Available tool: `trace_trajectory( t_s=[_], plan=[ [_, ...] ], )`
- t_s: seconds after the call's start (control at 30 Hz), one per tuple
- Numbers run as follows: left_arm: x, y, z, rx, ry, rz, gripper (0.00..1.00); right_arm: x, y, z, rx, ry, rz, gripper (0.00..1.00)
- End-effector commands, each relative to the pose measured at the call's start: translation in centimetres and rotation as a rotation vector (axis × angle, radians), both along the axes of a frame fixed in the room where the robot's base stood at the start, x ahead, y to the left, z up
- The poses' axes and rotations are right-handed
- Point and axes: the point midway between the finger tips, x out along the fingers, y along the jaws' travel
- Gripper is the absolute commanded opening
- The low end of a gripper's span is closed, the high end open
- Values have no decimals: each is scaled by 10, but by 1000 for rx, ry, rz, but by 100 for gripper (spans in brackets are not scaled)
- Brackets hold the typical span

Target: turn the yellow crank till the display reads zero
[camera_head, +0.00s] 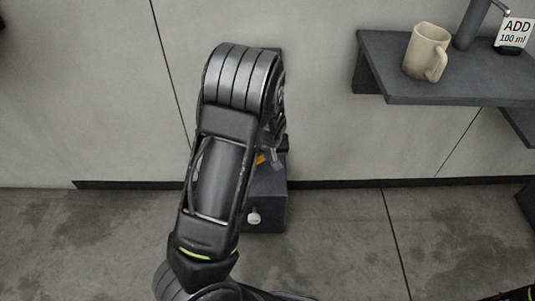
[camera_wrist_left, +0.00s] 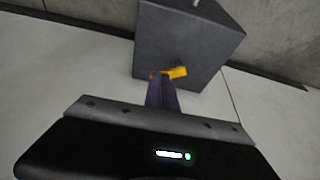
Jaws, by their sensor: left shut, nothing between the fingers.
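The yellow crank (camera_wrist_left: 174,73) sticks out of a dark grey box (camera_wrist_left: 185,40) in the left wrist view. In the head view only a small bit of the crank (camera_head: 261,159) shows beside my arm. My left gripper (camera_wrist_left: 161,80) is shut and empty, its fingertips at the crank's left end. I cannot tell whether they touch it. In the head view my arm hides much of the box (camera_head: 268,205), and the gripper (camera_head: 272,155) shows only partly. I see no display reading. My right gripper is not in view.
A dark shelf (camera_head: 450,92) on the right wall holds a beige mug (camera_head: 427,50), a dark tap (camera_head: 470,25) and a card (camera_head: 515,33) reading "ADD 100 ml". A small white knob (camera_head: 254,217) sits low on the box. The floor right of the box is clear.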

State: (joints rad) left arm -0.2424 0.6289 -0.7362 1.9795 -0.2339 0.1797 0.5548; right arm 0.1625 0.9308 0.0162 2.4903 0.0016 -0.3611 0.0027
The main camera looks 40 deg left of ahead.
Motion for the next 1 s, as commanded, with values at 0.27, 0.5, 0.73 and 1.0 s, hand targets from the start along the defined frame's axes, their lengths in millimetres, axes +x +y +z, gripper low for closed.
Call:
trace_trajectory(
  t_s=[0.27,0.5,0.73,1.0],
  plan=[
    [19,17,-51,0,-2,3,0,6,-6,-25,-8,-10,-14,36],
    [42,34,-47,0,-1,2,0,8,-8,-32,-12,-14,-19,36],
    [46,36,-46,-1,1,0,0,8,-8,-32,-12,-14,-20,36],
    [46,36,-46,0,1,2,0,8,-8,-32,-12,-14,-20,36]
  ],
)
